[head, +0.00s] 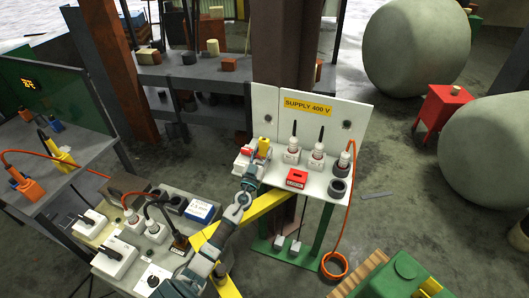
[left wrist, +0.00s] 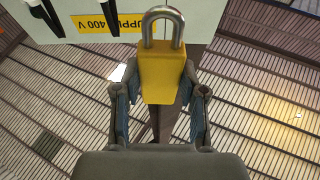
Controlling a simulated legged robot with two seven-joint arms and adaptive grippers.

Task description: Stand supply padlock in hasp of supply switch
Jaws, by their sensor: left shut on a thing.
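The yellow padlock (left wrist: 163,78) with its steel shackle (left wrist: 162,25) fills the middle of the left wrist view. My left gripper (left wrist: 160,100) is shut on its body, with a finger on each side. The shackle points away from the palm. In the head view, my left gripper (head: 254,170) reaches up to the left end of the supply panel's shelf. A white switch box (head: 243,160) stands there, partly behind the gripper, with small red and yellow parts near the fingertips. I cannot make out the hasp, nor whether the shackle touches it. My right gripper is not in view.
The white supply panel (head: 345,113) carries the sign SUPPLY 400 V (head: 307,105). Several bottle-like fittings, a red block (head: 297,178) and a dark ring stand right of the gripper. A crowded bench (head: 183,252) lies below left. An orange cable hangs at the panel's right.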

